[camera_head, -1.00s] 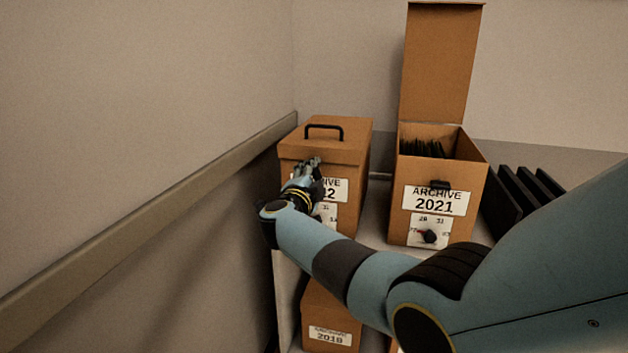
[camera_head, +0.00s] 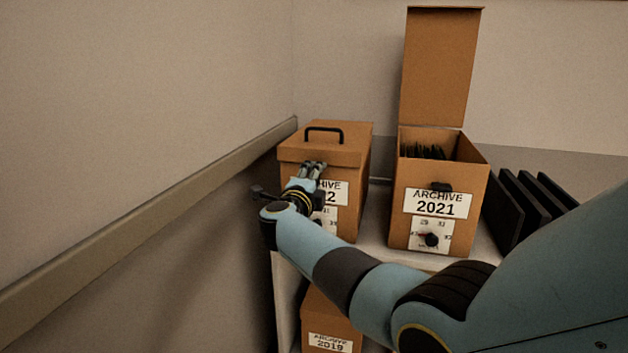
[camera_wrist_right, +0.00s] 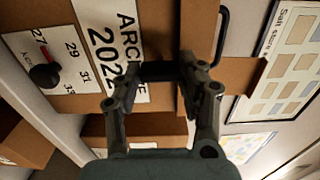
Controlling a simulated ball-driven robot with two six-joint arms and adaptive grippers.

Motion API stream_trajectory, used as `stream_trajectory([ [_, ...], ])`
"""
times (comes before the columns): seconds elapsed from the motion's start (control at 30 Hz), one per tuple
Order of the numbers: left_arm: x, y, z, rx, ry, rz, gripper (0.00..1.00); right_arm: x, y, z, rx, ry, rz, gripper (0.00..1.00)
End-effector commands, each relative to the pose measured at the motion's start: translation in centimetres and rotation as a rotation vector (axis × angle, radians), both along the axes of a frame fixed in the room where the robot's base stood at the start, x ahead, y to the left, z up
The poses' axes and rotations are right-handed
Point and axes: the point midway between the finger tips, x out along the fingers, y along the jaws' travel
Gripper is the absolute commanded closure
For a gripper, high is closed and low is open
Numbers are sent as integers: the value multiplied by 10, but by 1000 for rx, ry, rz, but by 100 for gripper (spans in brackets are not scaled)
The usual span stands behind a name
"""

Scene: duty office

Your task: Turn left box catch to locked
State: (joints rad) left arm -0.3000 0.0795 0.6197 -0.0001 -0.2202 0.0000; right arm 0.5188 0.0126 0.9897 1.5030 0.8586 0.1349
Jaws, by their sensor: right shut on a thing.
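The left box (camera_head: 322,150) is a brown carton labelled ARCHIVE 2022, with its lid down and a black handle on top. It also shows in the wrist view (camera_wrist_right: 185,20), lying sideways in the picture. My right gripper (camera_head: 313,170) is at its front, just under the lid edge. In the wrist view my right gripper (camera_wrist_right: 162,74) is shut on the small black catch (camera_wrist_right: 158,71) beside the label. The fingers cover part of the catch, so its exact turn is hard to tell. My left gripper is out of view.
The ARCHIVE 2021 box (camera_head: 405,210) stands to the right with its lid up and files inside. Black binders (camera_head: 525,205) stand beyond it. An ARCHIVE 2019 box (camera_head: 331,322) is below. A wall with a rail (camera_head: 150,205) is close on the left.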

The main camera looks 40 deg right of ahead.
Motion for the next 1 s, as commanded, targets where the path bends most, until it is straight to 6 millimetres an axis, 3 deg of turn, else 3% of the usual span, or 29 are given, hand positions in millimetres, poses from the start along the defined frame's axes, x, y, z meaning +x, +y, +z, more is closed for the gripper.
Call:
stream_trajectory([
  [0.2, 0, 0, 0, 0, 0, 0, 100, -1, 1, -3, 4, 3, 0, 92],
  [0.23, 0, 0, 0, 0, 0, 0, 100, -1, 1, -3, 4, 3, 0, 59],
  [0.4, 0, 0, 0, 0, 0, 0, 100, -1, 0, -2, 2, 3, 0, 37],
  [0.73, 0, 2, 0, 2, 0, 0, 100, -3, 4, -1, 2, 1, 1, 37],
  [1.0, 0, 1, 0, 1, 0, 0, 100, -33, 38, -2, 5, 2, 1, 37],
])
